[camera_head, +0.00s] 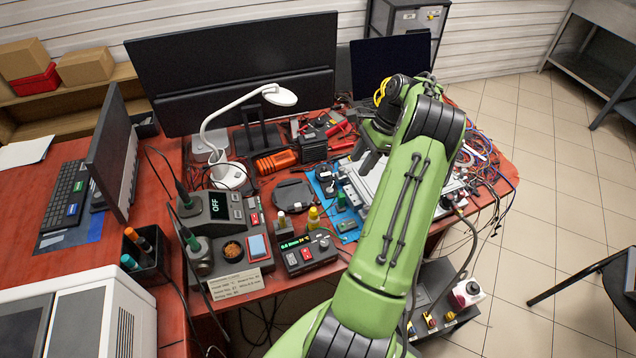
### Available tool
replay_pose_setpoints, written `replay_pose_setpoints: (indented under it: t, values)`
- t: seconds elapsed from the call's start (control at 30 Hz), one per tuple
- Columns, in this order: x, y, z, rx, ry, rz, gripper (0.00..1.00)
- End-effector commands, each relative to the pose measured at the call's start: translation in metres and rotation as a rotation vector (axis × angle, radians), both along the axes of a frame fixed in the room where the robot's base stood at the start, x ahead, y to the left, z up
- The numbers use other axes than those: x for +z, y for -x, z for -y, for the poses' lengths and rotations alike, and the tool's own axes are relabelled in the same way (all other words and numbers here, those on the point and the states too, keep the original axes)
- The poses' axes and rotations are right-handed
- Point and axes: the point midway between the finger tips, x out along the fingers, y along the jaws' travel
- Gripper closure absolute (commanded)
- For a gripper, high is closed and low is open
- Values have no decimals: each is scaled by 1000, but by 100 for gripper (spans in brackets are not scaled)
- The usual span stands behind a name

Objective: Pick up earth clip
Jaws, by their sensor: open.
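I cannot pick out the earth clip with certainty; the small parts on the crowded bench are too fine to tell apart, and my arm hides some of them. My gripper (366,160) is at the end of my green arm, over the right part of the red workbench (285,285). Its dark fingers point down and stand apart, with nothing seen between them. Below and beside it are a blue mat (347,228) with small parts and a pale panel, partly hidden by my arm.
A white desk lamp (229,175), large monitor (235,75), soldering station (215,212) and power supply (308,254) crowd the bench. Loose cables (490,165) cover the right end.

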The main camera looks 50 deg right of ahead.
Motion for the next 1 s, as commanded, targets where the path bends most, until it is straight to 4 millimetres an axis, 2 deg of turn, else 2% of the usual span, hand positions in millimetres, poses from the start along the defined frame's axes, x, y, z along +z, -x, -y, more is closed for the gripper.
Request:
replay_pose_setpoints:
  t: [0.3,0.57,0.7,0.8,1.0]
  values:
    - [-75,-15,-27,5,-3,-3,53]
    - [-108,-22,-38,4,-1,-2,53]
    - [-135,-27,-46,6,-2,-3,53]
    - [-144,-30,-49,5,0,-2,53]
    - [-145,-30,-49,4,1,0,53]
